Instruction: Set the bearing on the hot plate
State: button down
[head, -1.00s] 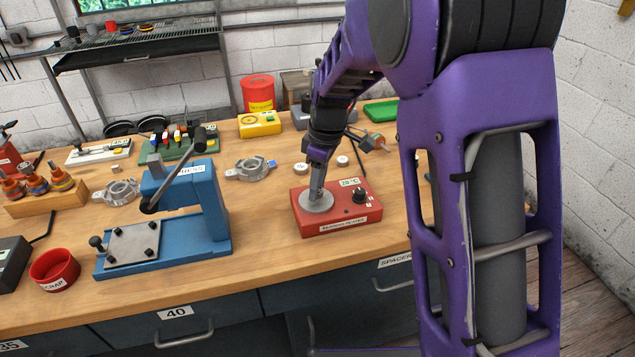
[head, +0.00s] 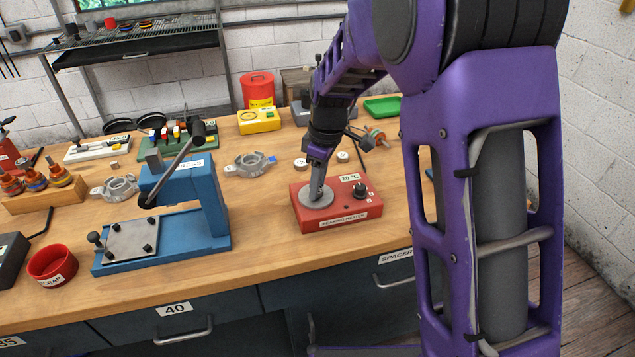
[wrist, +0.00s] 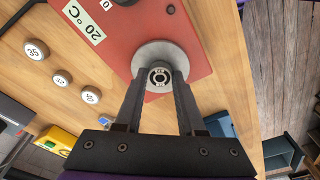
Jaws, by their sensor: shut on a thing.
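The hot plate is a red box labelled as a bearing heater (head: 352,213), with a round grey plate (head: 303,197), a black knob and a 20 °C label. My gripper (head: 317,192) points down over the grey plate. In the wrist view my gripper (wrist: 159,84) is shut on the bearing (wrist: 160,76), a small ring with a dark centre between the fingertips. In the head view the fingers hide the bearing.
A blue press (head: 205,205) with a raised lever stands left of the heater. Small round labelled pieces (head: 342,156) and a metal housing (head: 250,165) lie behind. A red scrap bowl (head: 52,265) sits at the left front. Bare wood lies in front of the heater.

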jog(key=shift+f, duration=0.1)
dwell(0.4)
jog(key=shift+c, duration=2.2)
grip_release()
jog(key=shift+r+p, duration=1.65)
jog(key=shift+r, duration=2.35)
